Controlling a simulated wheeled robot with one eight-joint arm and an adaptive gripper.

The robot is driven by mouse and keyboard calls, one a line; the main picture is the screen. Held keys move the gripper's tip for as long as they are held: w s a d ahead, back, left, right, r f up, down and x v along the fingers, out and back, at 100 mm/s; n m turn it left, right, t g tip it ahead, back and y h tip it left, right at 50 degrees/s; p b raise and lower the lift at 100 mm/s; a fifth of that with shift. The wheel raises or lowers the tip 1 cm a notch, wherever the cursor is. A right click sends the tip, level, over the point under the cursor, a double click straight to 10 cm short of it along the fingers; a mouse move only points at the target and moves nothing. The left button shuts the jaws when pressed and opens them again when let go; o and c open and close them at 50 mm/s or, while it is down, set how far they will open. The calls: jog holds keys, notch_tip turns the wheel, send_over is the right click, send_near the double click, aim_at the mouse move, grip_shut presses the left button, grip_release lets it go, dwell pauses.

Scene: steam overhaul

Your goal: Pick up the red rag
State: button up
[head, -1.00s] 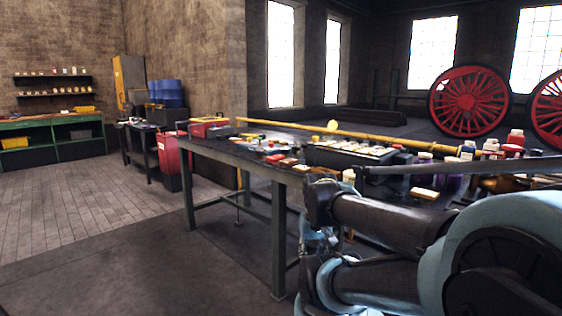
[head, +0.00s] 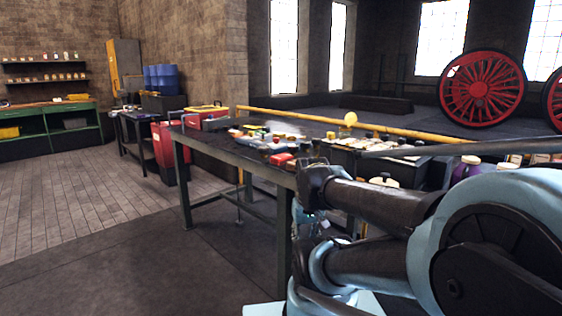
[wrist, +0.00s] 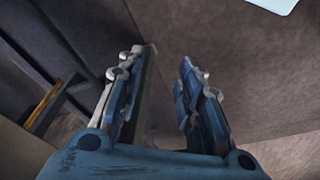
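I cannot make out a red rag for certain. A small red item (head: 281,160) lies near the front edge of the dark worktable (head: 222,152) in the head view, too small to tell whether it is cloth. My gripper shows in the wrist view (wrist: 163,58) with its two fingers apart and nothing between them. In the head view my gripper hangs low beside the table's front side, mostly hidden by my arm.
The worktable carries many small boxes and bottles, with a yellow-topped red toolbox (head: 206,113) at its far left. A red bin (head: 168,150) stands behind its left end. A yellow rail (head: 400,137) runs behind. Open floor (head: 110,240) lies to the left.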

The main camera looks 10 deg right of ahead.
jog(key=shift+o, duration=0.6)
jog(key=o, duration=0.5)
jog(key=shift+s+r, duration=0.2)
jog(key=shift+r, duration=0.1)
jog(key=o, duration=1)
jog(key=shift+n, duration=0.4)
jog(key=w+r, duration=0.2)
jog(key=r, duration=0.1)
jog(key=w+r, duration=0.2)
jog(key=shift+a, duration=0.25)
notch_tip(320, 180, up, 24)
jog(key=n+t+y, duration=0.1)
jog(key=n+y, duration=0.2)
jog(key=n, duration=0.3)
send_over(282, 156)
jog(key=s+d, duration=0.4)
jog(key=s, duration=0.2)
jog(key=x, duration=1.1)
jog(key=w+x, duration=0.1)
jog(key=x, duration=0.5)
jog(key=shift+w+d+f, duration=0.1)
jog(key=shift+d, duration=0.2)
